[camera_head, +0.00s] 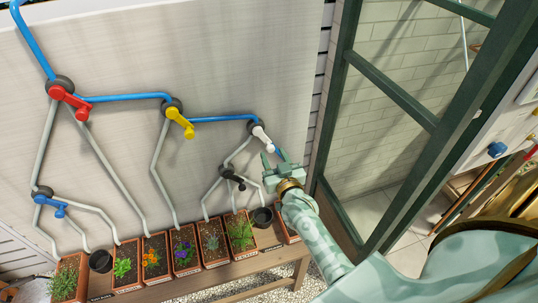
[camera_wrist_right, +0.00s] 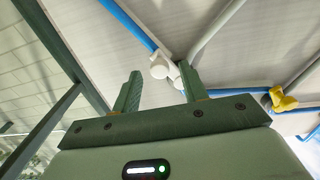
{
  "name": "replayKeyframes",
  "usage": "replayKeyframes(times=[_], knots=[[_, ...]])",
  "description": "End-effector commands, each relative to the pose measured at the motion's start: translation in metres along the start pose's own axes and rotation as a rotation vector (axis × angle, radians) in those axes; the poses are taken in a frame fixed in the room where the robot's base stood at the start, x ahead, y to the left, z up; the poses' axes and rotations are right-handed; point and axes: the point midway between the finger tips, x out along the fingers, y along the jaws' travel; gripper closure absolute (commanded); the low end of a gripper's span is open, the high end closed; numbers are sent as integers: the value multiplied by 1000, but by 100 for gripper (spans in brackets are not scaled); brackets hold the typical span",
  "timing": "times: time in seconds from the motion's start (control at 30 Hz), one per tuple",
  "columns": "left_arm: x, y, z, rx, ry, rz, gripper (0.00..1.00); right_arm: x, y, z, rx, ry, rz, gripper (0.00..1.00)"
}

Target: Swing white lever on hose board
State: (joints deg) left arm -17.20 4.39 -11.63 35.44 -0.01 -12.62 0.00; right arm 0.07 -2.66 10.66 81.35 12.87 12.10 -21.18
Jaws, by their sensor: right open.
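The white lever (camera_head: 262,136) sits on a dark round valve at the right end of the blue pipe on the hose board (camera_head: 220,45). It slants down to the right. In the right wrist view the white lever (camera_wrist_right: 164,68) shows beyond the fingertips, in the space between them and closer to the right-hand finger. My right gripper (camera_head: 279,157) is open and empty just below and right of the lever. Its two fingers (camera_wrist_right: 158,84) point toward the board, and I see no clear contact. My left gripper is out of view.
A red lever (camera_head: 68,99), a yellow lever (camera_head: 181,122), a blue lever (camera_head: 50,204) and a black lever (camera_head: 233,179) are on the same board. Potted plants (camera_head: 184,251) line a wooden bench below. A green-framed glass panel (camera_head: 392,90) stands close on the right.

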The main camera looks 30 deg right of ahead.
Motion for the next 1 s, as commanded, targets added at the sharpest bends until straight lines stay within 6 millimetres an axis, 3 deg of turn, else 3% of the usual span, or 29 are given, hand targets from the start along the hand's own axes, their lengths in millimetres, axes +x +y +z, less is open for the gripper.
replayKeyframes(times=[0.03, 0.23, 0.6, 0.77, 1.0], knots=[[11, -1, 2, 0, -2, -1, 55, 10, 0, 5, 1, 2, 1, 57], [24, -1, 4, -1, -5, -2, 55, 36, 0, 3, 0, 0, 0, 57], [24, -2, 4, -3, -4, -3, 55, 42, 0, 0, 0, -1, 0, 57], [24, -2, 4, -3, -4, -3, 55, 42, 0, 0, 0, -1, 0, 100], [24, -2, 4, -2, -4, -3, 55, 42, 1, -1, 2, 2, 1, 100]])
